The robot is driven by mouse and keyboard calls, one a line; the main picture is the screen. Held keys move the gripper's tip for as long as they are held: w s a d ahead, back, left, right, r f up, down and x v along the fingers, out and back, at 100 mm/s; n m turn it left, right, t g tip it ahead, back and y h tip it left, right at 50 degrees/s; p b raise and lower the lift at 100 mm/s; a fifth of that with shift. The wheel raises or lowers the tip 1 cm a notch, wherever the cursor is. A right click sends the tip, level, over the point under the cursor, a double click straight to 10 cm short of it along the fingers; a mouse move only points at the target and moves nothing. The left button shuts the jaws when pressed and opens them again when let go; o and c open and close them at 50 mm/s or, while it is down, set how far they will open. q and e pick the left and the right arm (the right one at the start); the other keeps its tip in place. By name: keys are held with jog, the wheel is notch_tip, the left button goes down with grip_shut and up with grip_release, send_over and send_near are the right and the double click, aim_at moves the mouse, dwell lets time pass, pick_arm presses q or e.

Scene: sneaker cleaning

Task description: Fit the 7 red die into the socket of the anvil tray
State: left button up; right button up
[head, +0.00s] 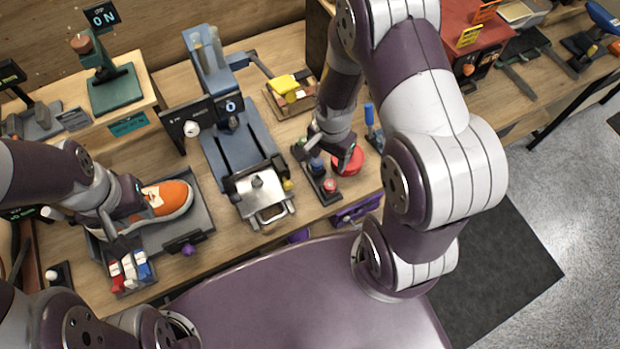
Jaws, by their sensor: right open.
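A small red die (329,186) stands at the near end of a dark rack (323,196), with a dark blue die (316,165) behind it. Any number on the red die is too small to read. What looks like the anvil tray (272,214), a silver tray with a front handle, sticks out at the near end of the blue-grey press (232,150). Its socket cannot be made out clearly. My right gripper (324,153) is open above the far part of the rack, beside the blue die. My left gripper (122,222) is at the orange sneaker (166,198); its fingertips are unclear.
A round red object (350,160) lies right of the rack. A yellow piece (284,84) sits on a wooden board behind. A holder with red, white and blue items (130,272) stands front left. Bare bench shows between the press and the rack.

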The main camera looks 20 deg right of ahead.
aim_at(330, 184)
jog(key=f, duration=0.2)
jog(key=f+p, duration=0.1)
jog(key=f, duration=0.2)
jog(key=f+p, duration=0.1)
jog(key=f, duration=0.2)
jog(key=shift+s+d, duration=0.2)
jog(key=shift+s, duration=0.1)
jog(key=f, duration=0.2)
jog(key=s+f+p, duration=0.1)
jog(key=f, duration=0.1)
jog(key=shift+d+f, duration=0.2)
jog(key=shift+f, duration=0.1)
jog(key=shift+w+a, duration=0.2)
jog(key=shift+w, duration=0.05)
jog(key=shift+c, duration=0.5)
jog(key=c, duration=1)
pick_arm(q)
jog(key=r, duration=0.1)
jog(key=d+r, duration=0.1)
jog(key=s+r, duration=0.1)
jog(key=shift+s+d+r, duration=0.1)
jog(key=shift+d+r, duration=0.1)
jog(key=shift+d, duration=0.1)
pick_arm(e)
jog(key=shift+s, duration=0.1)
jog(key=shift+c, duration=0.2)
jog(key=shift+r, duration=0.15)
